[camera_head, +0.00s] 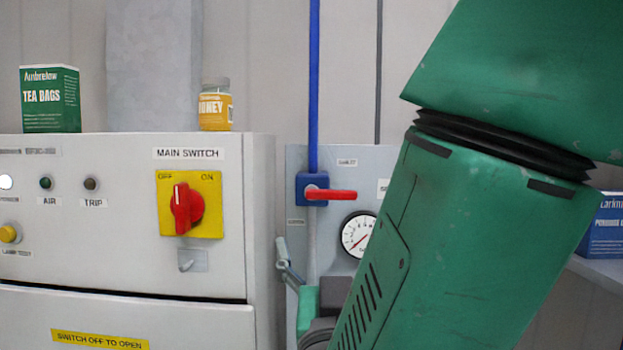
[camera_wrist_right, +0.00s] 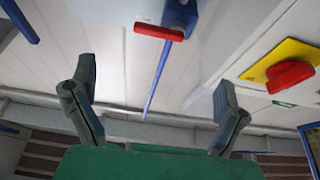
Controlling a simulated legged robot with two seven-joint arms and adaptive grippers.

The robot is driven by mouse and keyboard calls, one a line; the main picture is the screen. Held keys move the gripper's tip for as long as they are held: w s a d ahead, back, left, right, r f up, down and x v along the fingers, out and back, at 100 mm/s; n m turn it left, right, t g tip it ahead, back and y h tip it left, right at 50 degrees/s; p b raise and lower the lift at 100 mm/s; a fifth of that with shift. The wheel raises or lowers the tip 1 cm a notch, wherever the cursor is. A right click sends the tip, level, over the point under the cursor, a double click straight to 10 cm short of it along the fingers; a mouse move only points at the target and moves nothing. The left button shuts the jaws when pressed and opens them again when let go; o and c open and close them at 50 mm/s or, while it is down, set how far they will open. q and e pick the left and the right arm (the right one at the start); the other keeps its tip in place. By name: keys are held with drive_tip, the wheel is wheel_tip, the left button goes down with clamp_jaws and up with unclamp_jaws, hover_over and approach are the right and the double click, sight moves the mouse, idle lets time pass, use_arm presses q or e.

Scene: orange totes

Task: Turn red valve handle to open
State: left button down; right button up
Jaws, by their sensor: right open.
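The red valve handle (camera_head: 331,194) lies horizontal, pointing right from a blue valve body (camera_head: 304,183) on a vertical pipe, blue above and grey below. In the right wrist view the red handle (camera_wrist_right: 158,32) is beyond the fingertips, near the top. My right gripper (camera_head: 284,258) is below and left of the handle in the head view, apart from it; my green arm hides part of it. In the wrist view my right gripper (camera_wrist_right: 155,92) has its two grey fingers spread wide with nothing between them. My left gripper is not in view.
A pressure gauge (camera_head: 357,234) sits right below the handle. A cabinet (camera_head: 120,270) with a red-and-yellow main switch (camera_head: 188,205) stands left, bearing a tea box (camera_head: 50,99) and honey jar (camera_head: 215,106). A blue box (camera_head: 606,226) is on a right shelf.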

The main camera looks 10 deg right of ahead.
sight(323, 192)
drive_tip(key=p+x, duration=0.1)
drive_tip(key=x, duration=0.3)
drive_tip(key=p+x, duration=0.1)
drive_tip(key=x, duration=0.3)
drive_tip(key=a+p+x, duration=0.1)
drive_tip(key=x, duration=0.3)
drive_tip(key=shift+w+r, duration=0.25)
drive_tip(key=shift+w, duration=0.15)
drive_tip(key=shift+w+d+r+p, duration=0.1)
drive_tip(key=shift+w+d+p, duration=0.25)
drive_tip(key=shift+d, duration=0.95)
drive_tip(key=c, duration=0.5)
drive_tip(key=shift+a, duration=0.65)
drive_tip(key=c, duration=1.1)
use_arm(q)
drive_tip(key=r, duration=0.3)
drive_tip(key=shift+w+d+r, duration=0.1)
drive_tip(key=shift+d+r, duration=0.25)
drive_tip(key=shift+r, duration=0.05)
